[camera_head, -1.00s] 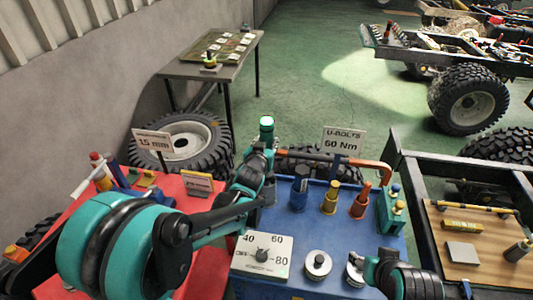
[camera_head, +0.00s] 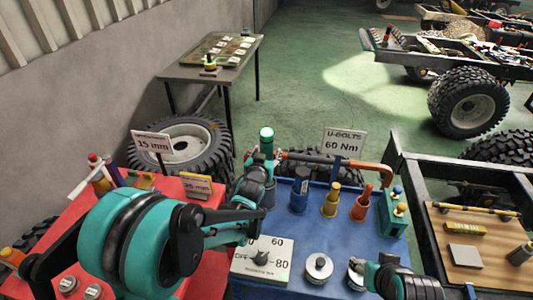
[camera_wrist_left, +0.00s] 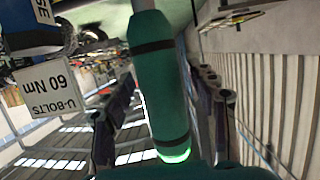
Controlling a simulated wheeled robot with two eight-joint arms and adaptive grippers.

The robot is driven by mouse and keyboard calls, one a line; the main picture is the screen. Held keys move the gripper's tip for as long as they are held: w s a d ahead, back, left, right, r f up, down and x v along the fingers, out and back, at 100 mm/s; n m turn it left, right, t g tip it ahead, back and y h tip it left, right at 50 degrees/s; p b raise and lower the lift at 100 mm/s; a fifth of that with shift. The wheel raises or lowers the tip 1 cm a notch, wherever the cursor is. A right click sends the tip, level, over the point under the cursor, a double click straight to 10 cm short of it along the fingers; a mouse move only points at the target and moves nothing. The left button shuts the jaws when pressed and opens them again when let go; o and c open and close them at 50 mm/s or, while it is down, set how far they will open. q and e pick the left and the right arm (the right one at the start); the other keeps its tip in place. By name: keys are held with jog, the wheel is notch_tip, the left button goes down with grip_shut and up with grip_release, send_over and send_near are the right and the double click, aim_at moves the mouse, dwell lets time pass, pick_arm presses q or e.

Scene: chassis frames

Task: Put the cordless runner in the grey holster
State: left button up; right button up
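The cordless runner (camera_head: 266,146) is a teal cylinder with dark bands and a glowing green ring. It stands upright at the back left of the blue cart. The grey holster (camera_head: 269,193) is directly below it, partly behind my left gripper (camera_head: 258,172). The runner's lower end is hidden, so its depth in the holster cannot be told. In the left wrist view the runner (camera_wrist_left: 158,80) lies between the fingers of my left gripper (camera_wrist_left: 165,105), with gaps showing on both sides. My right gripper (camera_head: 372,271) is low over the cart's front, its fingers unclear.
A blue holder (camera_head: 300,190), a yellow one (camera_head: 331,200) and an orange one (camera_head: 360,205) stand right of the runner. A torque dial (camera_head: 262,262) is in front.

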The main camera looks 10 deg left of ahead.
pick_arm(q)
jog(key=shift+r, duration=0.1)
jog(key=shift+s+r, duration=0.15)
jog(key=s+a+g+p, duration=0.1)
jog(key=s+a+g, duration=0.1)
jog(key=s, duration=1.4)
jog(key=s+a+g+p, duration=0.2)
jog(key=s+g, duration=0.3)
jog(key=s, duration=1.1)
jog(key=shift+s+r+g, duration=0.2)
jog(key=shift+s+g, duration=0.1)
jog(key=shift+s, duration=0.1)
jog(key=shift+f+b, duration=0.95)
jog(key=shift+b, duration=0.05)
